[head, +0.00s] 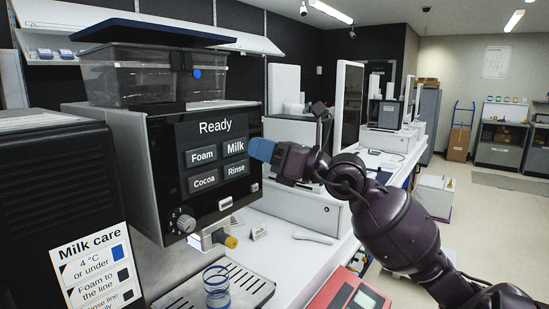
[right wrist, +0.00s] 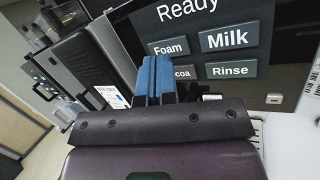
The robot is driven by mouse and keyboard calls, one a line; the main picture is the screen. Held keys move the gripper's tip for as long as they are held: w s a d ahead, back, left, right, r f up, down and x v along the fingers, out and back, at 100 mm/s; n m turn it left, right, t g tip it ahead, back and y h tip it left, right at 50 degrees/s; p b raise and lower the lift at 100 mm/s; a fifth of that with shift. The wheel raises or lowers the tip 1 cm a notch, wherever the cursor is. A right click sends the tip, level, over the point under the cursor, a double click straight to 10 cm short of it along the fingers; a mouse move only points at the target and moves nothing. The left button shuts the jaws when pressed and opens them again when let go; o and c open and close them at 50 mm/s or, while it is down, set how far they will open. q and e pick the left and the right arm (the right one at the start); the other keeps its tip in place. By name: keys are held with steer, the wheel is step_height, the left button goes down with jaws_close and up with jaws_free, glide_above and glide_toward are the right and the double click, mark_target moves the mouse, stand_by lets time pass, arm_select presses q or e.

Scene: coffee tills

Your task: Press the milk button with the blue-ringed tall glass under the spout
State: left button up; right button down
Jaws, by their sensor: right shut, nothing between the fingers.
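The coffee machine's dark screen (head: 216,155) reads "Ready" and has Foam, Milk, Cocoa and Rinse buttons. The Milk button (head: 235,147) is at its upper right, and it also shows in the right wrist view (right wrist: 228,39). My right gripper (head: 252,148) is shut and empty, its blue fingertips close to the right edge of the Milk button in the head view. I cannot tell whether they touch the screen. A clear glass with blue rings (head: 217,288) stands upright on the drip tray (head: 255,287), below the spout (head: 215,238). My left gripper is not in view.
A black machine (head: 60,190) with a "Milk care" card (head: 95,265) stands at the left. A clear lidded container (head: 130,75) sits on top of the coffee machine. A red card terminal (head: 350,290) lies on the counter at the front right.

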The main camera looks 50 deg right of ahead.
mark_target(236, 147)
steer(key=w+d+h, duration=0.1)
steer(key=w+h, duration=0.1)
steer(key=w+d+f+m+h+b, duration=0.1)
steer(key=w+h, duration=0.1)
steer(key=w+d+f+h+b, duration=0.1)
steer(key=w+d+h, duration=0.1)
steer(key=w+h, duration=0.1)
steer(key=shift+f+m+g, duration=0.25)
steer(key=shift+m+g, duration=0.05)
steer(key=shift+g, duration=0.1)
steer(key=shift+w, duration=0.7)
steer(key=shift+r, duration=0.1)
steer(key=shift+w+b, duration=0.2)
steer(key=shift+b, duration=0.15)
